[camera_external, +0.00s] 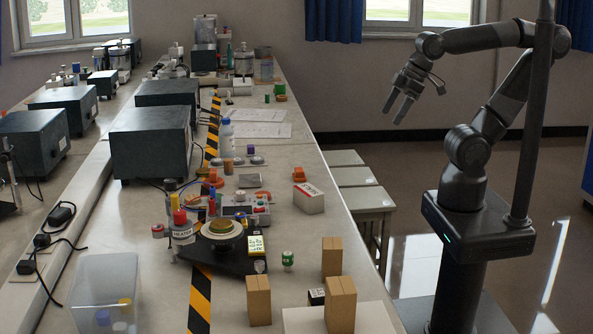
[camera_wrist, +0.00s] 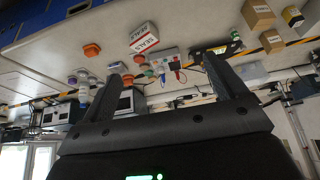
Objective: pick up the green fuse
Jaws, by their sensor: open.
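A small green cylinder with a white band, which looks like the green fuse (camera_external: 288,260), stands upright on the bench to the right of the black scale (camera_external: 228,247) and left of the cardboard boxes. In the wrist view a small green thing (camera_wrist: 235,36) near the right finger may be the same fuse, but it is too small to be sure. My gripper (camera_external: 394,113) is open and empty, raised high above the floor right of the bench, well apart from the fuse. Its two spread fingers also show in the wrist view (camera_wrist: 161,70).
Brown boxes (camera_external: 259,300) stand at the bench's near end, close to the fuse. A white SEALS box (camera_external: 308,198) lies near the right edge. A clear bin (camera_external: 108,290) is at near left. Stools (camera_external: 361,200) stand beside the bench. Other green items (camera_external: 280,89) sit far back.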

